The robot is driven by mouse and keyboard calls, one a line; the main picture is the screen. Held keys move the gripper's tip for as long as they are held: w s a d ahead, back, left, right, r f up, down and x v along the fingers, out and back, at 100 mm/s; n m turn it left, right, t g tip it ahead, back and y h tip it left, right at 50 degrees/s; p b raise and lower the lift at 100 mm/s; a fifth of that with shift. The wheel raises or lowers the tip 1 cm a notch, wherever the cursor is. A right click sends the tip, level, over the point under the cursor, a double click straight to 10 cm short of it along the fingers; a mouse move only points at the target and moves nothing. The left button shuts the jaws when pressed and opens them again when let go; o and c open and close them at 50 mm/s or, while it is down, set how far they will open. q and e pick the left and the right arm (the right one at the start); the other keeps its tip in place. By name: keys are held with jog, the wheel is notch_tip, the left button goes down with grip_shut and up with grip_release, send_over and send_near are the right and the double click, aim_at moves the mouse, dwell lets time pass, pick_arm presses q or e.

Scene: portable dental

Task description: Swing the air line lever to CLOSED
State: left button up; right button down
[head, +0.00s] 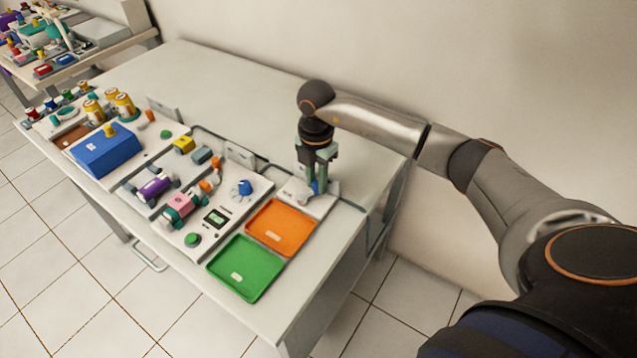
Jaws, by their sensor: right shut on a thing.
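My right gripper (317,184) points straight down at the back right of the portable dental unit. It is shut on a small blue lever (316,187), most of which its fingers hide. The lever stands on a light plate (322,206) behind the orange tray. Any OPEN or CLOSED marking is too small or hidden, so I cannot tell the lever's position. My left gripper is not in view.
An orange tray (281,203) and a green tray (268,285) lie in front of the lever. A panel with a blue knob (244,187) is to their left. A blue box (105,157) stands farther left. The table (222,80) is bare behind the unit.

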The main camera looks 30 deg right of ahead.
jog(key=n, duration=0.1)
jog(key=w+n, duration=0.1)
jog(key=n, duration=0.1)
jog(key=shift+w+a+b, duration=0.15)
jog(key=shift+a+b, duration=0.1)
jog(key=shift+b, duration=0.1)
jog(key=shift+w+a+n, duration=0.15)
jog(key=shift+w+n, duration=0.05)
jog(key=shift+n, duration=0.6)
jog(key=shift+w+a+n, duration=0.1)
jog(key=shift+w+n, duration=0.1)
jog(key=shift+n, duration=0.6)
jog(key=c, duration=0.8)
grip_release()
jog(key=shift+o, duration=0.4)
jog(key=shift+d, duration=0.1)
jog(key=shift+s+d, duration=0.1)
